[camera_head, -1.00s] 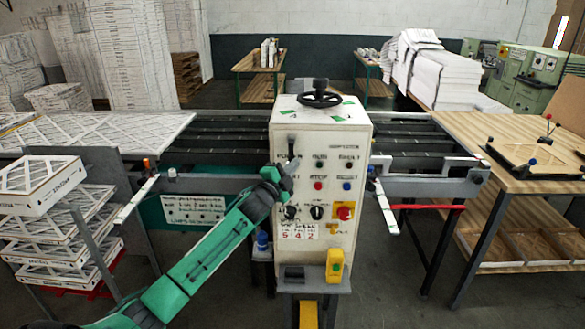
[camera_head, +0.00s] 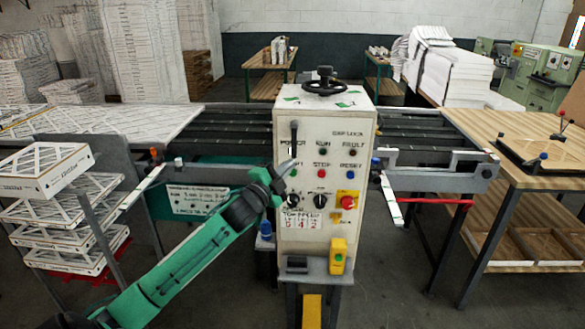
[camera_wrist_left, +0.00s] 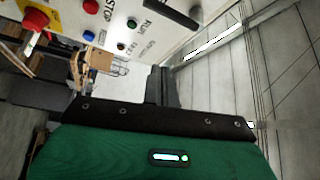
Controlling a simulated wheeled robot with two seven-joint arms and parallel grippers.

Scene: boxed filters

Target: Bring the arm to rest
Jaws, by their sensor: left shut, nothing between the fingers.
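My left arm, green and black, comes in from the lower left in the head view. Its gripper (camera_head: 285,168) is shut and empty, in front of the left side of the white control panel (camera_head: 326,225). I cannot tell whether the fingers touch the panel. In the left wrist view the shut dark fingers (camera_wrist_left: 160,84) point up past the panel face (camera_wrist_left: 135,20). My right gripper is not in view.
The panel carries a black lever (camera_head: 294,142), several coloured buttons and a red knob (camera_head: 348,202). Boxed filters (camera_head: 45,172) are stacked at the left. A wooden table (camera_head: 483,130) stands at the right. Bare floor lies in front.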

